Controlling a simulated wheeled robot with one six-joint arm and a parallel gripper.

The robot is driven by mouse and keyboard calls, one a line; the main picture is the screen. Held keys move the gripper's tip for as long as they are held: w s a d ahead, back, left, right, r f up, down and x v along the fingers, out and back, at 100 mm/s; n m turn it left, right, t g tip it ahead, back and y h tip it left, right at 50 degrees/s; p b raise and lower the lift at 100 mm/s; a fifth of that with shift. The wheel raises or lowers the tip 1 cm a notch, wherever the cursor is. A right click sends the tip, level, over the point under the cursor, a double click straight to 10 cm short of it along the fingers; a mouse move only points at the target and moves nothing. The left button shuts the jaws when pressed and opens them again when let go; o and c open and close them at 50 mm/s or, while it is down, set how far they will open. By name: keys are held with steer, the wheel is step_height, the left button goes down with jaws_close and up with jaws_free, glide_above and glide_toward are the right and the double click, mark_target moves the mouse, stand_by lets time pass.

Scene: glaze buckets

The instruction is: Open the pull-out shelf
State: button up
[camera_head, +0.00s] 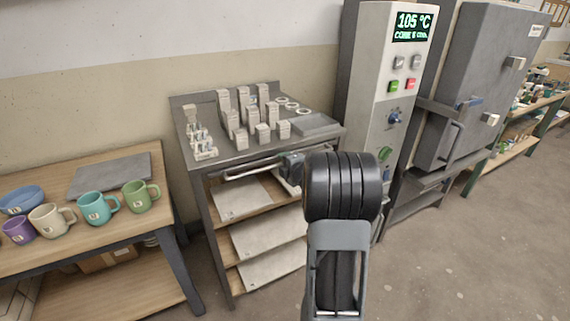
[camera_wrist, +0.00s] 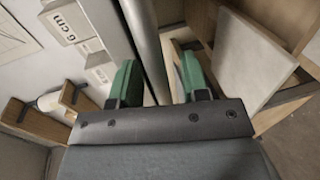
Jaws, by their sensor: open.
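The pull-out shelf is the likely part under the top of the grey metal stand (camera_head: 240,152), with a metal bar handle (camera_head: 240,172) along its front. In the wrist view the bar (camera_wrist: 147,45) runs between the two green fingers of my gripper (camera_wrist: 160,78), which are apart on either side of it. I cannot tell whether either finger touches the bar. In the head view my gripper (camera_head: 291,160) is at the right part of the bar, and my arm hides the stand's right front.
Blocks and rings stand on the stand's top, with boards (camera_head: 262,237) on lower shelves. A wooden table (camera_head: 60,250) with several mugs and a bowl (camera_head: 21,198) is at left. A control panel (camera_head: 385,120) and grey kiln (camera_head: 480,80) stand at right. Floor at right front is clear.

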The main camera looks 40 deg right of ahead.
steer(key=shift+c, duration=0.3)
jaws_close()
